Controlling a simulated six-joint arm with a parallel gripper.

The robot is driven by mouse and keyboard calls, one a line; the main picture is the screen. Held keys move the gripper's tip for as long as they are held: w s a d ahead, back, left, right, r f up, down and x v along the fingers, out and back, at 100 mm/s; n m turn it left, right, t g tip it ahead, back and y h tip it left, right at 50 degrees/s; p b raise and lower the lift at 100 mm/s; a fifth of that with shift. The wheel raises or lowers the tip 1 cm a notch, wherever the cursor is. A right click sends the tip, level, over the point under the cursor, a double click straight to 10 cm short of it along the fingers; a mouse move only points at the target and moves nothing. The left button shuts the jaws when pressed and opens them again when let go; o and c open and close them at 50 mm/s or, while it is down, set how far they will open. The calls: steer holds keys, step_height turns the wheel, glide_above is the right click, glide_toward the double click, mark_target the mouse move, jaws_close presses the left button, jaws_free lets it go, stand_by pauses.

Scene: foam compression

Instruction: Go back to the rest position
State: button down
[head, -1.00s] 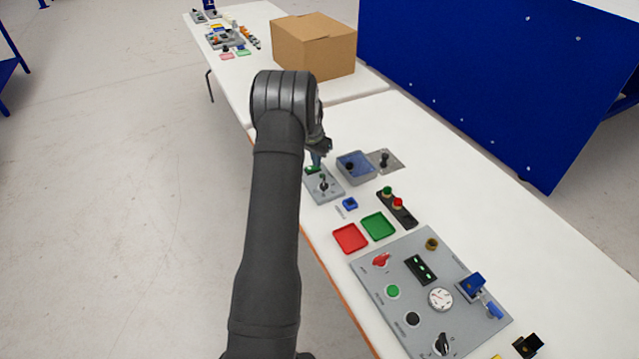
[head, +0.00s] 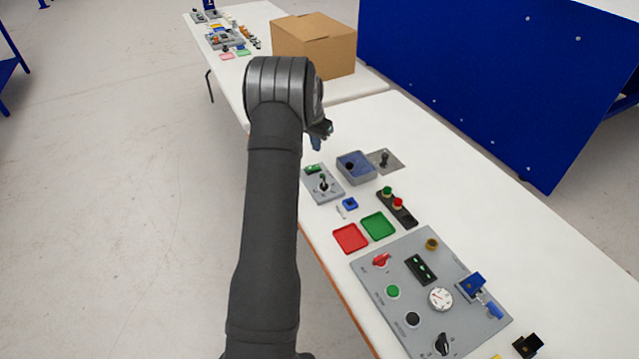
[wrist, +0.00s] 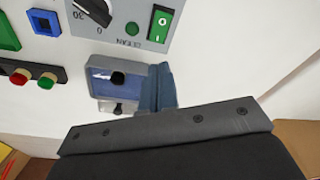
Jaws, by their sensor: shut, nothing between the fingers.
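My gripper (head: 318,142) shows in the head view at the end of my raised arm, above the table near the small grey panel (head: 321,188). In the wrist view my gripper (wrist: 158,88) shows as blue-grey fingers, shut with nothing between them, in front of the blue-topped box (wrist: 128,80). That box also shows in the head view (head: 356,168), to the right of my gripper. The small panel has a lever and a green switch (head: 313,168), which also shows in the wrist view (wrist: 165,22). My gripper is apart from the panel.
A cardboard box (head: 313,45) stands behind my arm. Red (head: 350,238) and green (head: 378,226) trays, a button strip (head: 397,207) and a large control panel (head: 400,262) lie nearer on the white table (head: 500,215). The table's right side is clear.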

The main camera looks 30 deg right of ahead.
mark_target(317, 166)
steer(key=shift+r, duration=0.15)
step_height(317, 166, down, 7)
stand_by(0.7)
steer(key=shift+r, duration=0.1)
step_height(317, 166, up, 6)
steer(key=shift+r, duration=0.2)
step_height(317, 166, down, 6)
steer(key=shift+f, duration=0.25)
step_height(317, 166, up, 9)
steer(key=s+a+r+n+t, duration=0.1)
steer(key=s+a+r+n, duration=0.1)
steer(key=s, duration=0.4)
steer(key=s+a+r+n+t, duration=0.1)
steer(key=s+r+n, duration=0.2)
steer(key=s, duration=0.3)
steer(key=shift+s+a+r+n+t, duration=0.3)
steer(key=shift+s+a+r+n, duration=0.05)
steer(key=shift+a+r+n, duration=0.1)
